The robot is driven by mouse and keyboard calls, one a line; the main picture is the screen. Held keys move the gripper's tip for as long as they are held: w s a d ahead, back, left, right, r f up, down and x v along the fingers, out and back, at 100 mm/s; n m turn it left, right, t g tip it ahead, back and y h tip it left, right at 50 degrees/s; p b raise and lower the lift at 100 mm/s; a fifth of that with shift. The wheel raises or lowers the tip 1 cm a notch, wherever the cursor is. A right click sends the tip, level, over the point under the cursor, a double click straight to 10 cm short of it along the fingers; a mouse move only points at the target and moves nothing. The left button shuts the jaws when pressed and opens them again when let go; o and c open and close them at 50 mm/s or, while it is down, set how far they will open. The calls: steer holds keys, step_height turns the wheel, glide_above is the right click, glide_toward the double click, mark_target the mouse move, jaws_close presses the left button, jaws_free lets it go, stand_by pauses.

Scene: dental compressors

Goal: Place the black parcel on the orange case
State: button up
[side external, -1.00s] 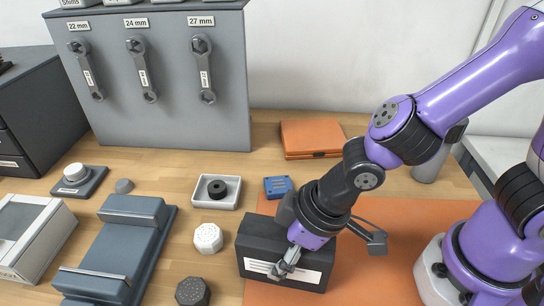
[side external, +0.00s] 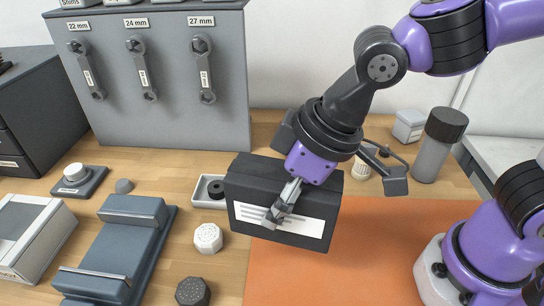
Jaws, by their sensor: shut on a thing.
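The black parcel (side external: 255,187) is a dark box with a white label on its front face, tilted slightly. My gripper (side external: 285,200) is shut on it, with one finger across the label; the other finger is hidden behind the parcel. The parcel is held above the table, over the left edge of an orange mat (side external: 400,245).
A white tray (side external: 200,204) with a black ring is partly covered by the parcel. A white octagonal piece (side external: 208,238) and a dark one (side external: 193,291) lie left of the mat. A blue-grey stand (side external: 115,250) is further left. A grey bottle (side external: 435,148) stands back right.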

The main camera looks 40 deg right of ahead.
steer(key=w+d+r+m+h, duration=0.2)
steer(key=w+d+m, duration=0.3)
steer(key=w+d, duration=0.35)
steer(key=w+d+r+m+h, duration=0.2)
steer(key=w+d+m, duration=0.4)
steer(key=w+d, duration=0.25)
steer(key=shift+w+d+f, duration=0.5)
steer(key=shift+d+f, duration=1.35)
steer(key=shift+d, duration=0.2)
steer(key=shift+w+d+f, duration=0.45)
steer(key=shift+d+f, duration=1.4)
steer(key=shift+d, duration=0.25)
steer(key=shift+w+d+f, duration=0.5)
steer(key=shift+d+f, duration=1.35)
steer(key=shift+d, duration=0.2)
steer(key=o, duration=1.4)
steer(key=shift+f, duration=0.15)
